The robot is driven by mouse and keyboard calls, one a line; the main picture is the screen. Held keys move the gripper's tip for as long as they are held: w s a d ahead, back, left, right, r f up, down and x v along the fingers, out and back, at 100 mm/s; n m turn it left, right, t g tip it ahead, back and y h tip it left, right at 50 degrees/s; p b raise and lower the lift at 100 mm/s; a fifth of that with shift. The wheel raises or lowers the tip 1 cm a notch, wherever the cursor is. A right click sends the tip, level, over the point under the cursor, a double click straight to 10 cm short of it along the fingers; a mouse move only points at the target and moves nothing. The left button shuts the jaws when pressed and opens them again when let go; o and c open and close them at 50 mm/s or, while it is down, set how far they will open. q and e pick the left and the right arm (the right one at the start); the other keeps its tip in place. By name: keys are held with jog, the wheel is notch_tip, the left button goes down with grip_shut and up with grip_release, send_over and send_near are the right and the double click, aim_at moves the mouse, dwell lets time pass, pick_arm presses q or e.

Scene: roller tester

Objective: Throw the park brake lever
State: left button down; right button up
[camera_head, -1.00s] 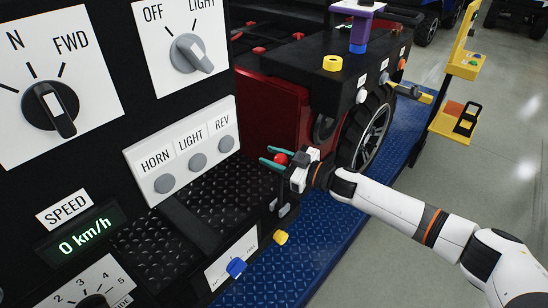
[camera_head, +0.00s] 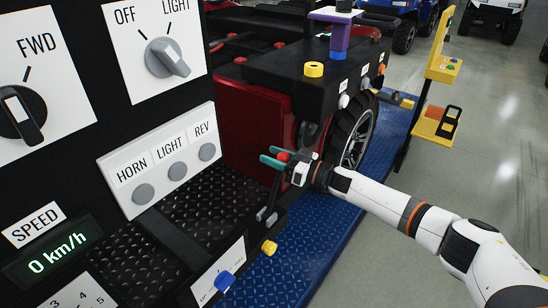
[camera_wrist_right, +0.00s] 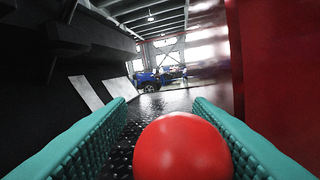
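The park brake lever shows in the head view as a dark upright shaft (camera_head: 273,192) topped by a red ball knob (camera_head: 283,156), beside the black tread-plate deck. My right gripper (camera_head: 273,158) is at the knob, with its two teal fingers apart on either side of it. In the right wrist view the knob (camera_wrist_right: 183,150) sits between the fingers, off centre toward the right finger, with a gap at the left finger. I cannot tell whether it touches the right finger. My left gripper is not in view.
A black panel with a dial (camera_head: 166,58), several grey buttons (camera_head: 178,170) and a speed display (camera_head: 52,262) reading 0 km/h stands at left. A blue knob (camera_head: 225,281) and a yellow knob (camera_head: 269,247) are below. The red body (camera_head: 245,130) is beyond the gripper.

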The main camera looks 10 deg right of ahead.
jog(key=shift+o, duration=0.3)
jog(key=b+v, duration=0.2)
jog(key=v, duration=1)
